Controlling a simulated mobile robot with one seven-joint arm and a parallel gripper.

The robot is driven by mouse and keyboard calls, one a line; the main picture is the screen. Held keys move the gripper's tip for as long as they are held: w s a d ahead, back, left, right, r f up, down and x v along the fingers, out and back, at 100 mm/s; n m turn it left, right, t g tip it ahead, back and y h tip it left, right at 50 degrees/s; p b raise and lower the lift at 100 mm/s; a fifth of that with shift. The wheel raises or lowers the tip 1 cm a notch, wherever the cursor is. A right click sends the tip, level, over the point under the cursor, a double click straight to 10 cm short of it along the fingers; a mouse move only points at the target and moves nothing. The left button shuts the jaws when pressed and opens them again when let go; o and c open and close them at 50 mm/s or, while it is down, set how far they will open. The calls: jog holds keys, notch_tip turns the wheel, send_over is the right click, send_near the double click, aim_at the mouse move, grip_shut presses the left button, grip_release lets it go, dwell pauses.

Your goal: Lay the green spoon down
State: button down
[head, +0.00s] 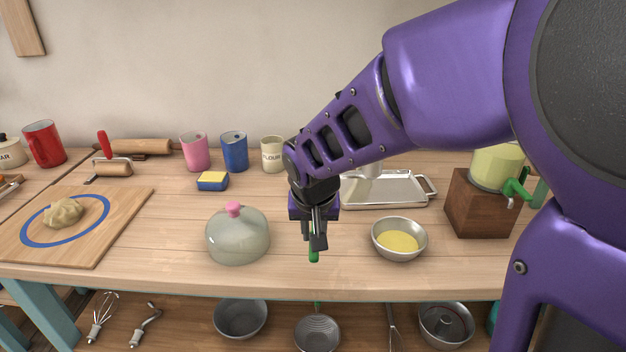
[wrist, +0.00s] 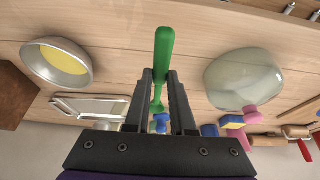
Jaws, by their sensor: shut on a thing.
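My gripper (head: 316,240) is over the front middle of the wooden table (head: 300,278), between the glass dome and the metal bowl. It is shut on the green spoon (head: 314,256), whose green end sticks out below the fingers. In the wrist view the green spoon (wrist: 164,55) runs between the two fingertips (wrist: 160,80), its thick rounded end pointing away from the gripper. I cannot tell whether the spoon touches the table.
A glass dome with a pink knob (head: 237,238) stands left of the gripper. A bowl of yellow contents (head: 398,240) stands right.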

jog(key=shift+f, duration=0.1)
jog(key=shift+f+b, duration=2.65)
jog(key=shift+f, duration=0.6)
jog(key=c, duration=1.1)
grip_release()
jog(key=o, duration=0.6)
